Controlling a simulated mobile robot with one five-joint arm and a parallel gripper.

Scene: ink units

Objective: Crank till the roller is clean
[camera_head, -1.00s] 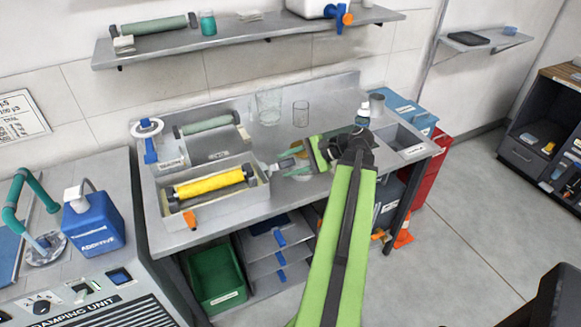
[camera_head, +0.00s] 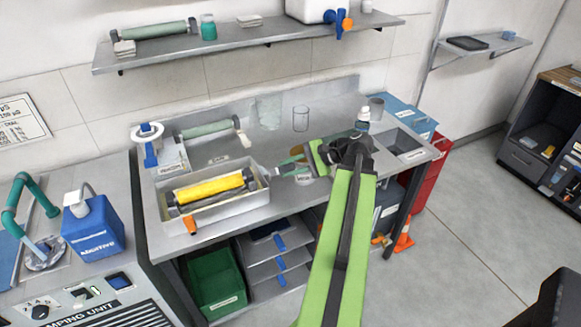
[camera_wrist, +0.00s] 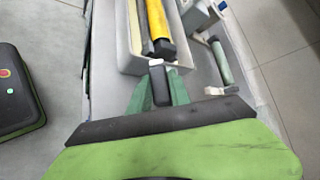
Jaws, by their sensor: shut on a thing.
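A roller coated in yellow (camera_head: 210,189) lies in a grey metal tray (camera_head: 232,209) on the bench. In the wrist view the yellow roller (camera_wrist: 155,22) runs away from me, with its dark end nearest. My gripper (camera_head: 288,168) is at the tray's right end, its green fingers closed on a crank handle. In the wrist view my gripper (camera_wrist: 160,88) has one green finger on each side of the dark handle (camera_wrist: 160,84). A pale piece shows between the handle and the roller end. The handle is mostly hidden by the fingers in the head view.
A grey-green roller (camera_head: 207,129) lies behind the tray. A clear glass (camera_head: 300,118) and a small white-capped bottle (camera_head: 362,119) stand farther right. An orange tap (camera_head: 190,223) sticks out at the tray's front. A blue jug (camera_head: 92,228) is at left.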

